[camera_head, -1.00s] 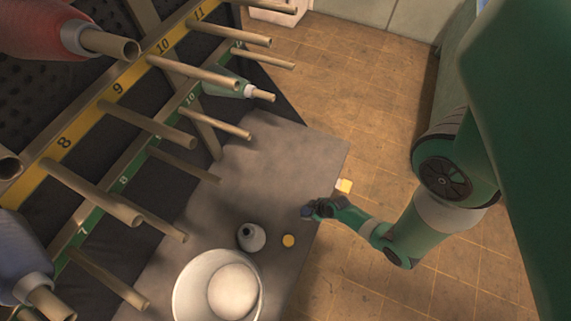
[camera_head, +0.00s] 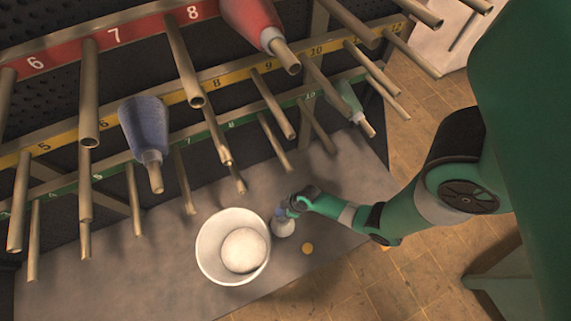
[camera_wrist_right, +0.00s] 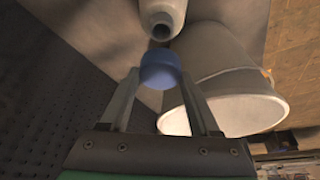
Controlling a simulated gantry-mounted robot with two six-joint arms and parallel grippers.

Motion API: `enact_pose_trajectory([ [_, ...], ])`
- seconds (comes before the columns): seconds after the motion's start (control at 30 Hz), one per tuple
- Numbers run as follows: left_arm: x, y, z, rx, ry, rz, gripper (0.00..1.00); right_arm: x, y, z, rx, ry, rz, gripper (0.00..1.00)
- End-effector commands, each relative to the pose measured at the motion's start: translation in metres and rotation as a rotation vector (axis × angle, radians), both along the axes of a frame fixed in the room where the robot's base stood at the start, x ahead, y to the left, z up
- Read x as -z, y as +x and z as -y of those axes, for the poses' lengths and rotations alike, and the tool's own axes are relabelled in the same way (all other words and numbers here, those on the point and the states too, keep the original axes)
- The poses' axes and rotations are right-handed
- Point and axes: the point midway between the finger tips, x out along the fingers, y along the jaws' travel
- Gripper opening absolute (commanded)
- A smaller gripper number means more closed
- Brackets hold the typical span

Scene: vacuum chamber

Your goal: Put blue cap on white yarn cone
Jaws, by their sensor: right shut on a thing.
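My right gripper (camera_wrist_right: 160,85) is shut on the blue cap (camera_wrist_right: 160,70) in the right wrist view. The white yarn cone (camera_wrist_right: 163,14) stands just beyond the cap, its dark tip opening facing the cap; cap and cone look apart there. In the head view my right gripper (camera_head: 291,204) is over the white cone (camera_head: 284,226), and the blue cap (camera_head: 281,212) shows small at its fingertips. The cone stands on the grey table, right of the white bucket. My left gripper is in neither view.
The white bucket (camera_head: 203,257) holds a round white thing (camera_head: 243,250). A yellow disc (camera_head: 307,248) lies on the table to the right of the cone. A numbered rack of pegs with red (camera_head: 250,18), blue (camera_head: 143,128) and green (camera_head: 349,97) cones overhangs the table's back.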

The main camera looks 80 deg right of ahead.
Motion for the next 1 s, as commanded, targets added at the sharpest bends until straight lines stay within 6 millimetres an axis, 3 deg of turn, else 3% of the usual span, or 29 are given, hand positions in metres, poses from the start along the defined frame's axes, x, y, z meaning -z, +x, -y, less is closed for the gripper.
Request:
enact_pose_trajectory([
  [0.27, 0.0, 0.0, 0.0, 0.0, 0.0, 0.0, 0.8, 0.001, -0.001, 0.0, 0.001, 0.0, -0.001, 0.11],
  [0.8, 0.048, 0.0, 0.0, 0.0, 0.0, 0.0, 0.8, 0.052, -0.001, 0.001, 0.0, -0.001, 0.001, 0.11],
  [1.0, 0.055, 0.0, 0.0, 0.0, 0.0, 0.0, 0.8, 0.06, -0.001, 0.0, 0.0, -0.001, 0.0, 0.11],
])
